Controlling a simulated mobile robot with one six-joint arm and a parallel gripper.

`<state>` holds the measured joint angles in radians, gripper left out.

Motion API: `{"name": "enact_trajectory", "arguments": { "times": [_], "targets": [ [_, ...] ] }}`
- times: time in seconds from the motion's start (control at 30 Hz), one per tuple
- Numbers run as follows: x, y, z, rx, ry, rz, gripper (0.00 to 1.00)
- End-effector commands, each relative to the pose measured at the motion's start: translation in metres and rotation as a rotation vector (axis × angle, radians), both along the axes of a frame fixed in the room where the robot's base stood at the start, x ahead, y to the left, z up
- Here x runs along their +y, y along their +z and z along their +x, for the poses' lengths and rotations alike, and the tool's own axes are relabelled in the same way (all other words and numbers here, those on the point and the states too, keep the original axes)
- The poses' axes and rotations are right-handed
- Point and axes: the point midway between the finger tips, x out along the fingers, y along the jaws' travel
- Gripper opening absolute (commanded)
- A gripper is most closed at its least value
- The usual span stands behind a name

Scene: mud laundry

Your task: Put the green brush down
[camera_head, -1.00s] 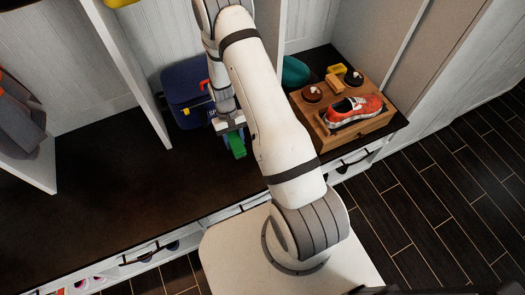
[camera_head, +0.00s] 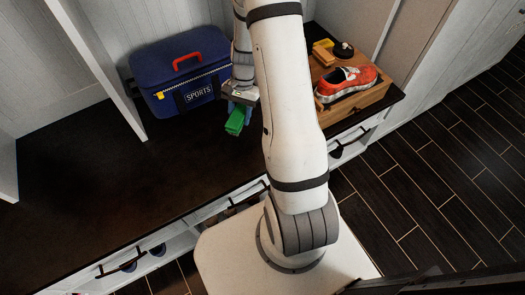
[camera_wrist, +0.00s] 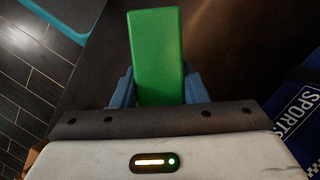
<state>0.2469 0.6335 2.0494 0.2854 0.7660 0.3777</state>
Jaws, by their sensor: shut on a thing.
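The green brush (camera_head: 236,120) is a plain green block in the head view, just below my gripper (camera_head: 236,106). In the wrist view the green brush (camera_wrist: 157,55) stands out between the two blue fingers of my gripper (camera_wrist: 158,88), which are shut on it. It is held over the dark bench top (camera_head: 100,160), in front of the sports bag. I cannot tell whether the brush touches the bench. Its bristles are not visible.
A blue sports bag (camera_head: 182,78) with a red handle stands behind the gripper. A wooden box (camera_head: 359,99) with an orange shoe (camera_head: 346,82), a dark round item and a yellow item is to the right, partly behind my arm. The bench is clear to the left.

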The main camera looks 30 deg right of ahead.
Motion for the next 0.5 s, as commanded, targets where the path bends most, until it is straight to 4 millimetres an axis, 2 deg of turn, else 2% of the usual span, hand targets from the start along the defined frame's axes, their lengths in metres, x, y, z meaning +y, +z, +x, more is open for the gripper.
{"name": "enact_trajectory", "arguments": {
  "times": [0.03, 0.2, 0.4, 0.5],
  "targets": [
    [-0.009, -0.014, -0.004, -0.007, -0.093, -0.002, 0.07],
    [-0.029, -0.015, -0.021, -0.010, -0.386, -0.008, 0.07],
    [-0.041, -0.013, -0.036, -0.008, -0.607, -0.013, 0.07],
    [-0.043, -0.011, -0.039, -0.006, -0.658, -0.015, 0.07]
  ]
}}
